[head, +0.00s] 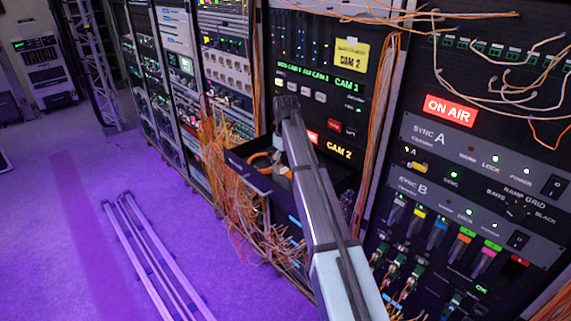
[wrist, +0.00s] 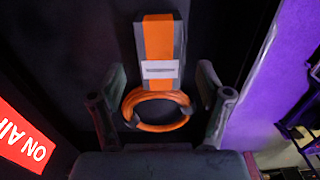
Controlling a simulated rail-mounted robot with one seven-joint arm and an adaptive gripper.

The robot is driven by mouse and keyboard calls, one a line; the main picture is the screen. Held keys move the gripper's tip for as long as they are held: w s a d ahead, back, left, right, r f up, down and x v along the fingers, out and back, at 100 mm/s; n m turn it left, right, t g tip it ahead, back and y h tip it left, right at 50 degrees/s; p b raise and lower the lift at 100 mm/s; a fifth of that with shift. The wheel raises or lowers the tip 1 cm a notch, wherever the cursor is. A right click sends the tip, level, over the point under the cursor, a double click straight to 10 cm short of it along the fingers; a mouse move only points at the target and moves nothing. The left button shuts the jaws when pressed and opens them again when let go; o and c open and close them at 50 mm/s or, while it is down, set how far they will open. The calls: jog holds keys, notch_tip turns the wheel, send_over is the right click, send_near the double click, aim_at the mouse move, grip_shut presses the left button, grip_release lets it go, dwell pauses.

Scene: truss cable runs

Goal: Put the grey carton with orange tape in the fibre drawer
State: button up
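The grey carton with orange tape (wrist: 160,38) lies in a dark open space in the wrist view, a white label on its near part. An orange cable coil (wrist: 132,98) is just below it in the picture, close to or overlapping its near end. My gripper (wrist: 160,103) is open, its fingers on either side of the coil with nothing clamped. In the head view an open black drawer (head: 241,179) juts from the rack with the orange coil (head: 261,155) inside. My arm hides part of the drawer and my gripper there. I cannot tell if this is the fibre drawer.
Loose orange cables (head: 225,140) hang in front of the racks, left of and below the drawer. A panel with a lit ON AIR sign (head: 451,111) stands at the right. Metal rails (head: 150,255) lie on the purple floor, which is otherwise mostly clear.

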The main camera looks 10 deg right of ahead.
aim_at(285, 172)
jog(key=shift+r, duration=0.6)
notch_tip(285, 172, up, 12)
jog(key=b, duration=0.5)
dwell(0.8)
